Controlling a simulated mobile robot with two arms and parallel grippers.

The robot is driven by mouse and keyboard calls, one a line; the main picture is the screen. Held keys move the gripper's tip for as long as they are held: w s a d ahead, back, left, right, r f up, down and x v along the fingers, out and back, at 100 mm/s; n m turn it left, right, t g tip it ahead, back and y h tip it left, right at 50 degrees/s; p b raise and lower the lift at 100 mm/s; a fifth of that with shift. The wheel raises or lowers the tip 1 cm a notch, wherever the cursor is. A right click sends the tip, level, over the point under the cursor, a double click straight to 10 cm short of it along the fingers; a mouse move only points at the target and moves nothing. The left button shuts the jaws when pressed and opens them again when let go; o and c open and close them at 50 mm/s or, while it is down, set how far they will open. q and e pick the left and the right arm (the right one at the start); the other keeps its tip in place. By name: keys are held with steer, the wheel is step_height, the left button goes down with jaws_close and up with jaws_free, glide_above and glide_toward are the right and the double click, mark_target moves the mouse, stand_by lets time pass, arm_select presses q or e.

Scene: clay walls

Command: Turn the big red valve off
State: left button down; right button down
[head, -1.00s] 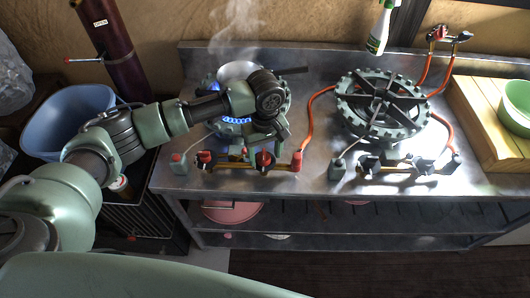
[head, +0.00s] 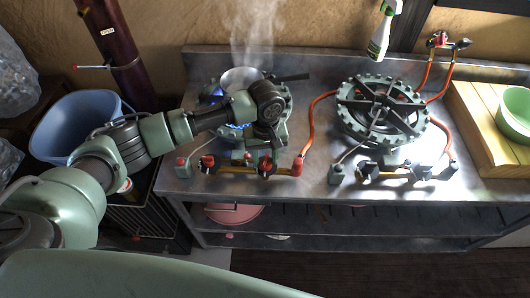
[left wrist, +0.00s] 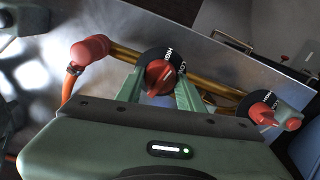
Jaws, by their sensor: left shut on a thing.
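The big red valve (left wrist: 160,76) sits on a black dial with white lettering, on the brass gas pipe of the left burner (head: 283,104). In the head view the red valve (head: 265,166) is at the right part of that pipe. My left gripper (left wrist: 160,85) is shut on the valve, one green finger on each side of it. In the head view my left gripper (head: 264,148) reaches down in front of the burner and partly hides it. Blue flame (head: 217,91) shows under a steaming pan (head: 240,78). My right gripper is not in view.
A smaller-looking red knob (head: 207,162) is on the same pipe to the left. An orange hose (head: 312,118) runs beside the pipe's right end. A second burner (head: 380,108) with dark knobs stands to the right. A green bowl (head: 515,113) stands on a wooden stand (head: 480,120).

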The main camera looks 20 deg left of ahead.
arm_select(q)
steer(key=m+p, duration=0.2)
steer(key=p, duration=0.1)
steer(key=shift+s+r+m, duration=0.2)
steer(key=shift+m, duration=0.2)
steer(key=m+p, duration=0.3)
steer(key=m, duration=0.1)
steer(key=shift+f, duration=0.1)
steer(key=m+p, duration=0.1)
steer(key=m, duration=0.3)
steer(key=shift+d+p, duration=0.1)
steer(key=shift+p, duration=0.3)
steer(key=shift+f+m+p, duration=0.1)
steer(key=shift+m+p, duration=0.45)
steer(key=shift+m, duration=1.75)
steer(key=shift+w, duration=0.1)
steer(key=c, duration=0.9)
jaws_free()
steer(key=shift+d, duration=0.1)
steer(key=shift+w, duration=0.1)
